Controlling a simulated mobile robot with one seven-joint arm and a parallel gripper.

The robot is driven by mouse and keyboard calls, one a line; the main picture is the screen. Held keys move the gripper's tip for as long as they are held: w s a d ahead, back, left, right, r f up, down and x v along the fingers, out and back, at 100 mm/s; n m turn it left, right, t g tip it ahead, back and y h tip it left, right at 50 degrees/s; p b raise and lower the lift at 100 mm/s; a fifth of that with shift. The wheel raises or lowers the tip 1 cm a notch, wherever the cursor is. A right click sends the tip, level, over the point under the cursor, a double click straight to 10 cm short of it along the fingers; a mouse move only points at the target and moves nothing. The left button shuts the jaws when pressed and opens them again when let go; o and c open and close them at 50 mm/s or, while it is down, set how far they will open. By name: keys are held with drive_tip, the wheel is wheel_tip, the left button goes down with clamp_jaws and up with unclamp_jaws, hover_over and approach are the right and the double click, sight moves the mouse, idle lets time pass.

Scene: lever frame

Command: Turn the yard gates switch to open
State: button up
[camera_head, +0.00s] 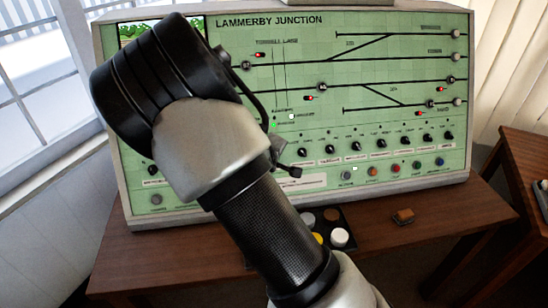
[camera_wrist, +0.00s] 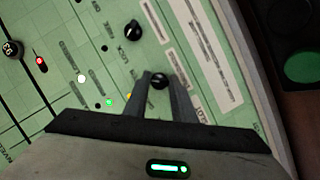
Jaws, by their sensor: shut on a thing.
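The green control panel (camera_head: 350,100), headed LAMMERBY JUNCTION, has a row of black rotary switch knobs along its lower part. In the wrist view my gripper (camera_wrist: 164,76) is shut on a black switch knob (camera_wrist: 159,81), with one finger on each side of it. The labels beside this knob are too blurred to read, so I cannot confirm it is the yard gates switch. A second black knob (camera_wrist: 133,31) stands apart from the fingers. In the head view my arm hides the held knob and most of my gripper.
Coloured push buttons, one of them red (camera_head: 395,169), run below the knobs. Several small lamps glow, including a red one (camera_wrist: 40,60) and a green one (camera_wrist: 110,103).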

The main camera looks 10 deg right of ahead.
drive_tip(key=o, duration=1.1)
drive_tip(key=shift+c, duration=0.2)
drive_tip(key=p+v, duration=0.6)
drive_tip(key=v, duration=1.1)
drive_tip(key=shift+s+p, duration=0.15)
drive_tip(key=shift+p, duration=0.25)
drive_tip(key=shift+a, duration=0.1)
